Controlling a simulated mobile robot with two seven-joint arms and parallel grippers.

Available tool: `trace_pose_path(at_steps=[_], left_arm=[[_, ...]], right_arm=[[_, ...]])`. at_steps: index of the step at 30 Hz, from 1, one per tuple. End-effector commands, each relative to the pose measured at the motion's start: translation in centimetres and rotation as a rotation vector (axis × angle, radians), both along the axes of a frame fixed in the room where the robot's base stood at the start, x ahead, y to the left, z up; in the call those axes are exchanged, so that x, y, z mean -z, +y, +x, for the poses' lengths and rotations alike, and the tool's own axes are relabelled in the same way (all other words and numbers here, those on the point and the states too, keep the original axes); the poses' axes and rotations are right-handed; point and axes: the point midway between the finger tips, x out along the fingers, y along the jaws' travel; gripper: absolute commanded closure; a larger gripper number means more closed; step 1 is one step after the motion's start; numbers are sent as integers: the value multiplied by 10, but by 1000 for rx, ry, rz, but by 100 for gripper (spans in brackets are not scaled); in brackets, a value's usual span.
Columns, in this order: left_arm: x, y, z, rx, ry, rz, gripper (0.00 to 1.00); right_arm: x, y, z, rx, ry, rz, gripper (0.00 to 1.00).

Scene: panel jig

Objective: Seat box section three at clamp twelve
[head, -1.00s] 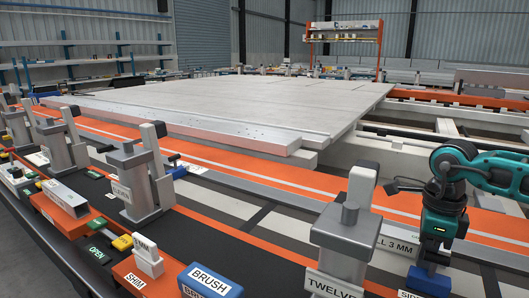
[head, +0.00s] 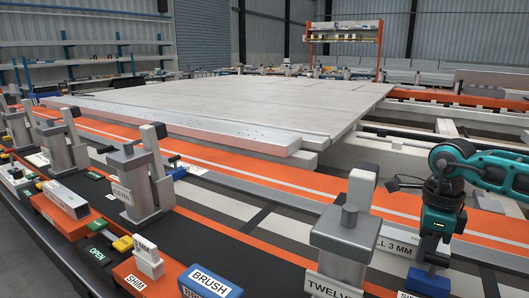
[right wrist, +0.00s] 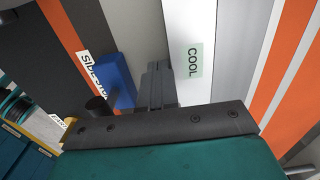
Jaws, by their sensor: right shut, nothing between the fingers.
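Clamp twelve (head: 345,232) is the grey clamp with a dark-tipped upright arm at the front, its label reading "TWELVE". A silver box section (head: 65,200) lies on an orange block at the left front; I cannot read a number on it. My right gripper (head: 433,263) points down to the right of clamp twelve, apart from it. In the right wrist view its fingers (right wrist: 158,85) are shut and empty, beside a blue block (right wrist: 120,82). The fingertips are small and partly hidden in the head view. My left gripper is not in view.
Clamp eleven (head: 143,185) and more clamps stand along the left. A "BRUSH" block (head: 210,281) and a "SHIM" block (head: 147,262) sit at the front. A large pale panel (head: 250,105) lies behind the orange rail. A "COOL" label (right wrist: 194,60) shows under the wrist.

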Motion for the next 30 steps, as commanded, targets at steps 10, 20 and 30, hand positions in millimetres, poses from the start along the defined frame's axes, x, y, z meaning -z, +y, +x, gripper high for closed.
trace_pose_path(at_steps=[10,20,30], left_arm=[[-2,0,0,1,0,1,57],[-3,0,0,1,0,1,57],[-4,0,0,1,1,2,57]], right_arm=[[0,-3,6,0,0,0,100],[0,-7,12,1,-1,-1,100],[-1,-11,16,2,-5,-2,100]])
